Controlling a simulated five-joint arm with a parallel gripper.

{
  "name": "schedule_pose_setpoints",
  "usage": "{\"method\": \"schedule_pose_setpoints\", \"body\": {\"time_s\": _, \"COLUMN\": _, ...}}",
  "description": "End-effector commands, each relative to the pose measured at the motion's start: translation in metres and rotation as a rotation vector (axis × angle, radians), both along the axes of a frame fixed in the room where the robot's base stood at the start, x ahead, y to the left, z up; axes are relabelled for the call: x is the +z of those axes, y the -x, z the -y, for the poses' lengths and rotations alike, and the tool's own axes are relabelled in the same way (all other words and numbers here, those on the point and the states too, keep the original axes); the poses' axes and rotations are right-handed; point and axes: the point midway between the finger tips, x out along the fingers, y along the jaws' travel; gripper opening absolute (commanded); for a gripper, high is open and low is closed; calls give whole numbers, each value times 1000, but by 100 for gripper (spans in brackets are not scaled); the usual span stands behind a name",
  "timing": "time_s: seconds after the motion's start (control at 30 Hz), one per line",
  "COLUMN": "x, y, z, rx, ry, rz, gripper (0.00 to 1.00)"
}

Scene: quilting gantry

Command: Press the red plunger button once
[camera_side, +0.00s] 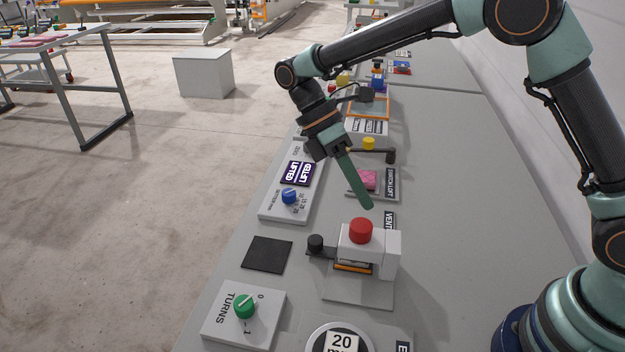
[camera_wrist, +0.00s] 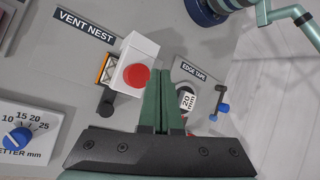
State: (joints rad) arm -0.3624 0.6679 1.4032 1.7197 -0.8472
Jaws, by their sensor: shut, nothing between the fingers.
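The red plunger button (camera_side: 361,230) stands on top of a white and grey box (camera_side: 385,258) on the grey bench. In the wrist view the red button (camera_wrist: 137,76) shows just left of my fingers, on its white box (camera_wrist: 140,47) near the label "VENT NEST". My gripper (camera_side: 368,205) is shut and empty, its green fingers pointing down above and a little beyond the button. A gap shows between the fingertips and the button in the side view. The closed fingers (camera_wrist: 162,90) also show in the wrist view.
A black knob on a lever (camera_side: 316,243) sticks out left of the box. A black square pad (camera_side: 267,254) lies flat. A pink block (camera_side: 369,180) sits behind.

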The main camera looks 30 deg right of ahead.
Motion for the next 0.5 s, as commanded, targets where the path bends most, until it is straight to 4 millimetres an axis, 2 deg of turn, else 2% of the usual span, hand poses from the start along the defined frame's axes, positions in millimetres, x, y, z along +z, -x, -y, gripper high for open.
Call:
{"method": "schedule_pose_setpoints", "body": {"time_s": 0.2, "x": -21, "y": 0, "z": 0, "rx": 0, "ry": 1, "rz": -1, "gripper": 0}}
{"method": "schedule_pose_setpoints", "body": {"time_s": 0.5, "x": -29, "y": 0, "z": 0, "rx": 0, "ry": 0, "rz": 0, "gripper": 0}}
